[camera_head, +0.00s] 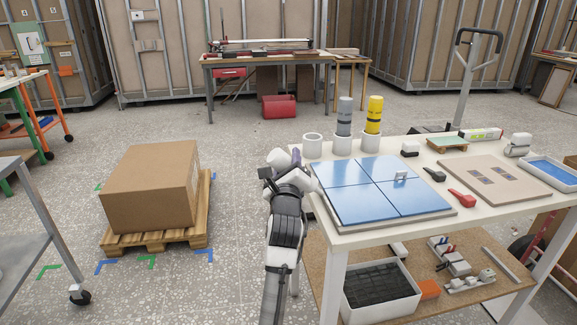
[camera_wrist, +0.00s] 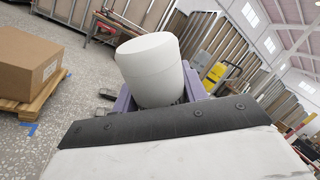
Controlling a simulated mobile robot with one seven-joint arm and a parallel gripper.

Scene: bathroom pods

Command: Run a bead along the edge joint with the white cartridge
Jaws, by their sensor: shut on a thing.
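My gripper (camera_head: 285,163) is at the left end of the white workbench, just left of the blue tiled panel. In the wrist view, its purple fingers (camera_wrist: 160,92) are shut on the white cartridge (camera_wrist: 150,62), a plain white cylinder with its rounded end toward the camera. Its far end and nozzle are hidden there. In the head view the arm covers most of the cartridge. The tiled panel (camera_head: 385,184) lies flat on the bench, with blue tiles, pale joints and a grey border. I cannot tell which joint is the edge joint. The cartridge's contact with it is not visible.
Behind the panel stand an empty white holder (camera_head: 312,146), a grey cartridge (camera_head: 344,116) and a yellow cartridge (camera_head: 373,114) in holders. A red-handled tool (camera_head: 461,199) and a beige board (camera_head: 497,181) lie right. A boxed pallet (camera_head: 150,188) stands left, with open floor between.

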